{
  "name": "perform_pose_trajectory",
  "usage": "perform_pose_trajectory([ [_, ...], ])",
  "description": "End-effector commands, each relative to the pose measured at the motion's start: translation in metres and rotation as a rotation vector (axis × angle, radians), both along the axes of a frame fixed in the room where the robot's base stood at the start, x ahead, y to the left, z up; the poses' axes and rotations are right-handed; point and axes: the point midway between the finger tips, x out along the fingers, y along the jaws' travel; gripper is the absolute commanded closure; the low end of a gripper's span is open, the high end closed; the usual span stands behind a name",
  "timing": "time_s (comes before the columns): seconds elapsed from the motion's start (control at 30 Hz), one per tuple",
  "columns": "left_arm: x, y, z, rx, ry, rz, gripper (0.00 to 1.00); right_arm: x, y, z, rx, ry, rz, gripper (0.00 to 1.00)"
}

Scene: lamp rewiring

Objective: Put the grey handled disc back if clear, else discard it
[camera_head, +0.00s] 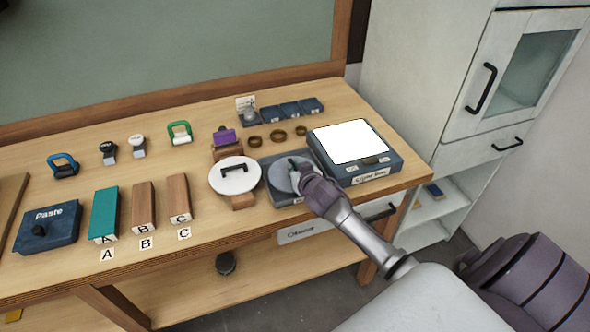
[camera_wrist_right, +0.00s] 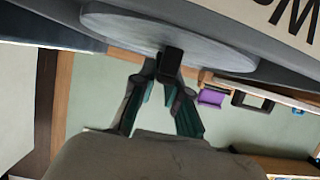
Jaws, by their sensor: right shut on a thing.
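The grey handled disc (camera_head: 280,178) is a round, flat plate over a dark blue square base (camera_head: 270,195), left of the light box. My right gripper (camera_head: 303,178) comes in from the lower right and hides part of the disc. In the right wrist view, my right gripper (camera_wrist_right: 168,82) is shut on the black handle (camera_wrist_right: 171,62) of the grey disc (camera_wrist_right: 125,28). I cannot tell whether the disc touches the base. Its face's markings are too small to read. My left gripper is not in view.
A light box (camera_head: 394,166) with a bright white top stands at right. A white disc with a black handle (camera_head: 236,187) is at left. Several brown rings (camera_head: 278,135) lie behind. Blocks A, B and C (camera_head: 143,210) and a Paste box (camera_head: 50,228) stand farther left. A labelled drawer (camera_head: 330,226) is below.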

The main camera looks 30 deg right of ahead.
Motion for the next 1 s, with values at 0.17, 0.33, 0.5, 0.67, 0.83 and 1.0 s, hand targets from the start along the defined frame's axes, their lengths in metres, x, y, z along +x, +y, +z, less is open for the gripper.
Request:
perform_pose_trajectory([
  [0.17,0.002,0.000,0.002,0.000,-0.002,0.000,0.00,0.000,0.000,-0.012,-0.001,-0.003,0.001,1.00],
  [0.33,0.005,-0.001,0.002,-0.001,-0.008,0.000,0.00,0.000,0.000,-0.012,0.000,-0.003,0.001,1.00],
  [0.5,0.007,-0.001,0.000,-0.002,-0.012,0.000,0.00,0.000,0.000,-0.015,0.000,-0.001,0.000,0.83],
  [0.67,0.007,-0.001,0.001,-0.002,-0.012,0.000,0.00,0.000,0.000,-0.015,0.000,-0.001,0.000,0.61],
  [0.83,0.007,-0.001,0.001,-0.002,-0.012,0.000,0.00,0.000,0.000,-0.015,0.000,-0.001,0.000,0.61],
  [1.0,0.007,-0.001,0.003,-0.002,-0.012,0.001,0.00,-0.001,0.000,-0.011,-0.001,-0.001,0.000,0.61],
])
